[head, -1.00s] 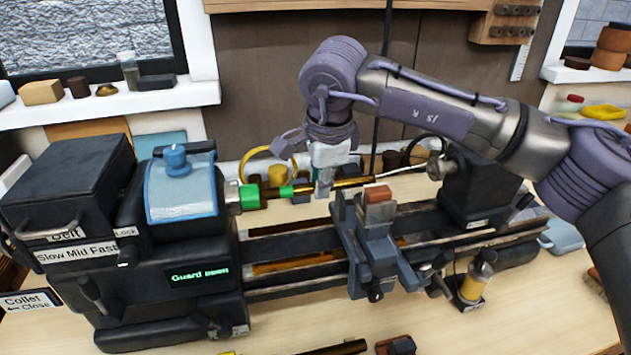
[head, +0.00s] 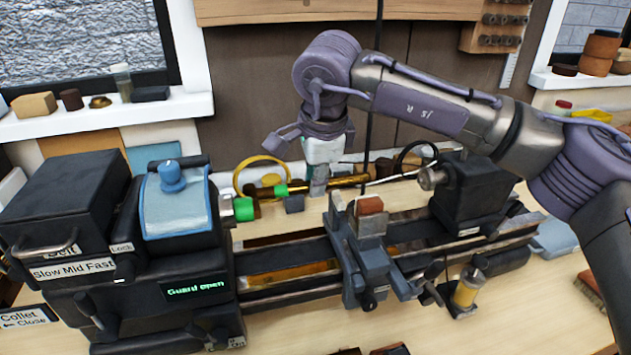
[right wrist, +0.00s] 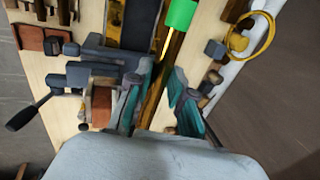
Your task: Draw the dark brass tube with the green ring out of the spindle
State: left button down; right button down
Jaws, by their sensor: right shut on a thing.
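The dark brass tube (head: 350,181) carries a green ring (head: 281,190) near its left end. My right gripper (head: 319,184) is shut on the tube to the right of the ring. The tube's left end shows apart from the green-faced spindle nose (head: 243,209), a little above or behind it in the picture. In the right wrist view the tube (right wrist: 172,52) runs between the teal fingers (right wrist: 160,98), with the green ring (right wrist: 181,14) beyond them. My left gripper is out of view.
The lathe headstock (head: 70,205) stands at left with "Guard open" on its display. The carriage with tool post (head: 371,206) and the tailstock (head: 470,190) lie close by on the right. A yellow coil (head: 243,165) hangs or stands behind.

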jog(key=shift+r+p, duration=1.25)
jog(key=shift+r, duration=1.15)
jog(key=shift+f, duration=0.1)
